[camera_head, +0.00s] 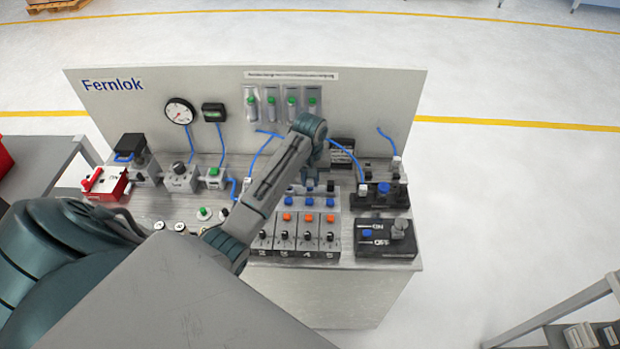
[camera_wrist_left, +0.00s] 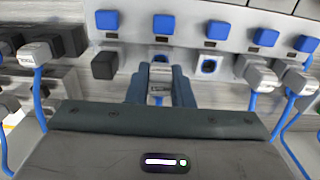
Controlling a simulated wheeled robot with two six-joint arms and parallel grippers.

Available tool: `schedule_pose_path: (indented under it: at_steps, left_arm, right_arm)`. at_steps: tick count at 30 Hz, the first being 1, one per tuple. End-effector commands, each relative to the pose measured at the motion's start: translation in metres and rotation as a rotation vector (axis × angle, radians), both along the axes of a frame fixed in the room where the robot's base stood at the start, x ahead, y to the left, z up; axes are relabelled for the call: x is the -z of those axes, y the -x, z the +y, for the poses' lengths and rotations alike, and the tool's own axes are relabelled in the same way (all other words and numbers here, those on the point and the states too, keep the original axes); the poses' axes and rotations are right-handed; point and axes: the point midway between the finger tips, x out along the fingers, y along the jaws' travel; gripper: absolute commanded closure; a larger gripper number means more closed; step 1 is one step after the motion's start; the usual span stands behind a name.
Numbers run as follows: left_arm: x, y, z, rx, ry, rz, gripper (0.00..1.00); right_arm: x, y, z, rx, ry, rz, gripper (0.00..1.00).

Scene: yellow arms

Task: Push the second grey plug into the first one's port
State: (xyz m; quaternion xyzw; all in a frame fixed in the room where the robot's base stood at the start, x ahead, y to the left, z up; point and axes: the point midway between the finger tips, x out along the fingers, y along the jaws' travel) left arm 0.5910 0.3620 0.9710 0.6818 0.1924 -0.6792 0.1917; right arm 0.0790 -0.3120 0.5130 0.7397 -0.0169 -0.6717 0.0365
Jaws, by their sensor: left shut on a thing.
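My left gripper (camera_wrist_left: 160,88) is shut on a small grey plug (camera_wrist_left: 160,72), seen between its fingers in the left wrist view. The held plug is right at the row of ports on the grey block; I cannot tell how deep it sits. Other grey plugs on blue hoses (camera_wrist_left: 262,78) (camera_wrist_left: 40,52) stand at either side.
A black cube (camera_wrist_left: 104,65) stands close to the left of the gripper in the wrist view. Blue buttons (camera_wrist_left: 163,25) line the block. Blue hoses (camera_head: 345,155) hang from the back panel (camera_head: 390,110). A black box (camera_head: 388,238) stands at the right front.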

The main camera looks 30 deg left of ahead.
Motion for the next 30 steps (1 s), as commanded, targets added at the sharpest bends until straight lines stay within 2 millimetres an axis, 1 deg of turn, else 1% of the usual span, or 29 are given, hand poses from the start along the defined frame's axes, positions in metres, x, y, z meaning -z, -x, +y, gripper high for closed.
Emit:
schedule_pose_path:
  at_steps: [16,30]
  left_arm:
    - [0.011,0.000,0.000,0.000,0.001,0.001,1.00]
    - [0.021,0.000,0.000,0.000,0.001,0.001,1.00]
  right_arm:
    - [0.000,-0.003,-0.002,-0.001,0.002,-0.003,1.00]
    - [0.000,-0.003,0.004,0.001,-0.004,-0.004,1.00]
